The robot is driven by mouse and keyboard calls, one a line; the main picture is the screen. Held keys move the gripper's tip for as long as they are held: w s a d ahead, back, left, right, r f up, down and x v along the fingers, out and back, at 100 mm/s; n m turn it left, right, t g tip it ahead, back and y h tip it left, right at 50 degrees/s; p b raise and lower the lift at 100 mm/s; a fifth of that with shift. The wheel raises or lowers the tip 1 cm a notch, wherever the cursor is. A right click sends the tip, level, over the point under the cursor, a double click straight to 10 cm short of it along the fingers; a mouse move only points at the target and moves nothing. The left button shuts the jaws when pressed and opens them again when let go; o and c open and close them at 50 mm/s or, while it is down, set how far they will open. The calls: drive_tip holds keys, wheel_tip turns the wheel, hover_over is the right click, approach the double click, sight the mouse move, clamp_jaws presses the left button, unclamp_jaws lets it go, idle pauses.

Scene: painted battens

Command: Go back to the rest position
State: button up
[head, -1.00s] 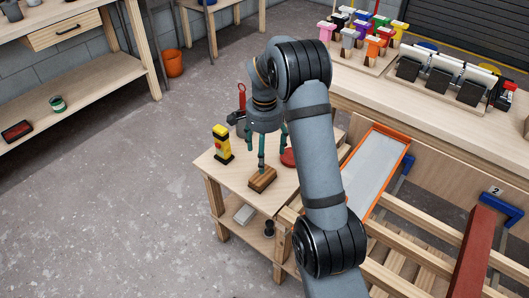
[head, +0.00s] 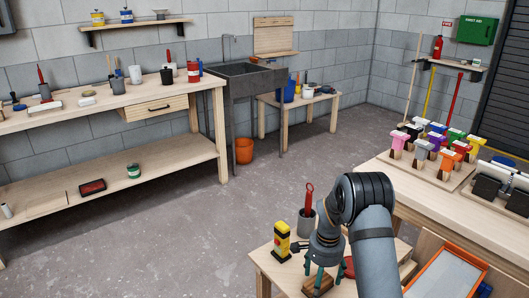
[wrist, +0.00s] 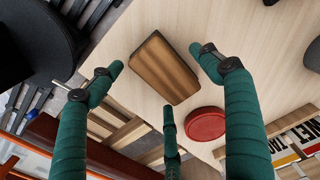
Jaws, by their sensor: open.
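My gripper (head: 316,270), with green fingers, is over the small wooden table (head: 268,264) at the bottom of the head view. A brown wooden block (head: 318,284) lies on that table just below the fingers. In the wrist view the fingers of my gripper (wrist: 158,72) are spread wide and empty, with the block (wrist: 164,68) on the tabletop between them. I cannot tell how much height separates the fingertips from the block.
A yellow and black object (head: 282,242) and a grey pot with a red-handled tool (head: 307,222) stand close to my gripper. A red disc (wrist: 205,123) lies beside the block. A workbench with coloured-handled brushes (head: 436,146) is at right. Open floor (head: 190,235) lies left.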

drive_tip(key=shift+s+r, duration=0.15)
drive_tip(key=shift+r, duration=1.05)
drive_tip(key=shift+f, duration=0.1)
